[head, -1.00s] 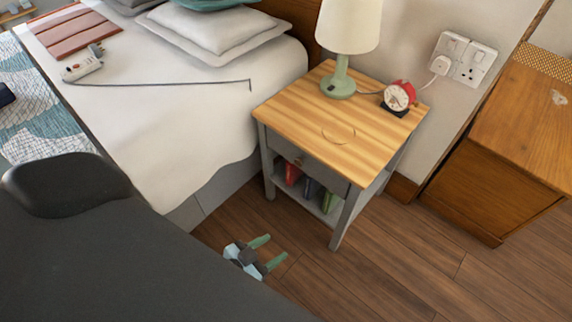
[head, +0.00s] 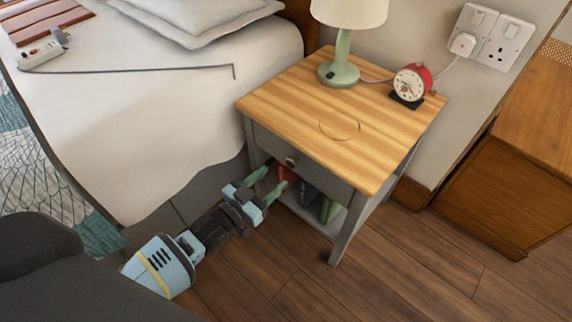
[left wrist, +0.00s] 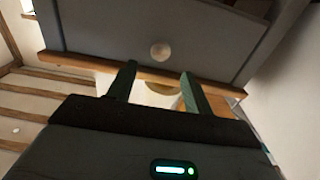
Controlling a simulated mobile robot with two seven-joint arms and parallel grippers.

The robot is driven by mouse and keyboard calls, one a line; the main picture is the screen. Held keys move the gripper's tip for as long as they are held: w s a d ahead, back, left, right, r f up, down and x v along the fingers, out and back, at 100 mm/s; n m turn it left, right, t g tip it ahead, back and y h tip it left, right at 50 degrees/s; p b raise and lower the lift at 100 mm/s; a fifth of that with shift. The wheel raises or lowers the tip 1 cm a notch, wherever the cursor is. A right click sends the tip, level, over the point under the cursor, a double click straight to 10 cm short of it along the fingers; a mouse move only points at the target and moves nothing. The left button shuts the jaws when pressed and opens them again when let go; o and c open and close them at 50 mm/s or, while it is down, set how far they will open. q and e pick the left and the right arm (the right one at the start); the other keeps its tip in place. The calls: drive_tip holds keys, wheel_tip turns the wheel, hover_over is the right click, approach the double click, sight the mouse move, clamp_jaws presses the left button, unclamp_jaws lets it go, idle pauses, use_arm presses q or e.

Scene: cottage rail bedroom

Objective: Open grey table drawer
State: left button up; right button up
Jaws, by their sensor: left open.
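The grey bedside table (head: 346,236) has a striped wooden top and one grey drawer (head: 322,177) with a round knob (head: 291,161). The drawer looks shut. My left gripper (head: 277,176) is open and empty, its green fingers pointing at the table front, just below and left of the knob in the head view. In the left wrist view, the drawer front (left wrist: 110,30) and its pale knob (left wrist: 160,50) lie ahead of the open left gripper (left wrist: 157,78), the knob between the fingers' lines and apparently beyond the tips. My right gripper is out of view.
A green lamp (head: 340,72) and a red alarm clock (head: 412,83) stand on the tabletop. Books (head: 308,195) sit on the shelf below the drawer. The bed (head: 150,130) is close on the left. A wooden cabinet (head: 500,190) stands right. Floor in front is clear.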

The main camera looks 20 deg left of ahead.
sight(290, 163)
use_arm(q)
drive_tip(key=b+x, duration=0.1)
drive_tip(key=x, duration=0.5)
drive_tip(key=shift+f, duration=0.1)
drive_tip(key=shift+w+d+b, duration=0.1)
drive_tip(key=shift+w+b, duration=0.3)
drive_tip(key=shift+w, duration=0.05)
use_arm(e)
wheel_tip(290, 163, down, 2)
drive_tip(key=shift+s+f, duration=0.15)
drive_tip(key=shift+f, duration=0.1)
use_arm(q)
drive_tip(key=c, duration=0.9)
clamp_jaws()
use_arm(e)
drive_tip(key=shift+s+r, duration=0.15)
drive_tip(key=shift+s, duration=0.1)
